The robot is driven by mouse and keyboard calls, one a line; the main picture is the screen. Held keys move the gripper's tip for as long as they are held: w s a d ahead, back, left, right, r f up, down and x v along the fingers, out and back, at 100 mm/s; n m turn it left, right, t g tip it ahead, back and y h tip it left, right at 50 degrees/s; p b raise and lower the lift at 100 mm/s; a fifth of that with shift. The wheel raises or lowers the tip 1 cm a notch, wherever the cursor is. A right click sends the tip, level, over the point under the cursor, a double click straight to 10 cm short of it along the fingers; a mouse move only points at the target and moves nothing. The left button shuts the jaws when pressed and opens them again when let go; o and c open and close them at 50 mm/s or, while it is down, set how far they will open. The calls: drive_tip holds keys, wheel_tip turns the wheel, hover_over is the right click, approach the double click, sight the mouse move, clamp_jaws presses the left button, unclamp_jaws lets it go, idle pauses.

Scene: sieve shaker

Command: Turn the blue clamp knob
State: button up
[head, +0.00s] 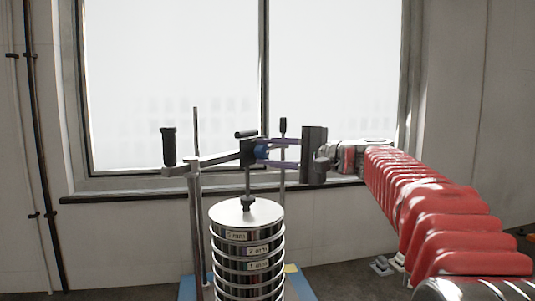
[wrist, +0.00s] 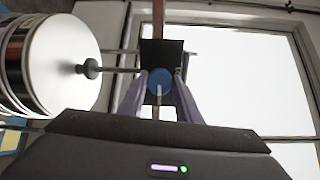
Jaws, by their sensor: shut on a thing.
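The blue clamp knob (head: 260,152) sits on the right side of a dark clamp block (head: 247,152) above the sieve stack. In the wrist view the round blue knob (wrist: 160,79) lies between my two purple fingers, with a pale bar in front of its lower part. My gripper (head: 264,152) reaches in from the right, level, with its fingers shut on the knob. In the wrist view the fingers of my gripper (wrist: 161,78) lie on either side of the knob. The exact contact faces are too small to tell.
The sieve stack (head: 247,250) with its silver lid (head: 246,214) stands below the clamp. Upright rods (head: 196,230) flank it, and a lever with a black handle (head: 168,147) sticks out at left. The window (head: 175,80) and its sill are behind.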

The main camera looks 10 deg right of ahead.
drive_tip(key=shift+w+d+f+m, duration=0.1)
drive_tip(key=shift+f+m, duration=0.1)
drive_tip(key=shift+m, duration=0.1)
drive_tip(key=o, duration=0.8)
drive_tip(key=shift+o, duration=1.3)
drive_tip(key=shift+r, duration=0.1)
drive_tip(key=v, duration=1.3)
drive_tip(key=shift+s+d, duration=0.25)
drive_tip(key=shift+s, duration=0.05)
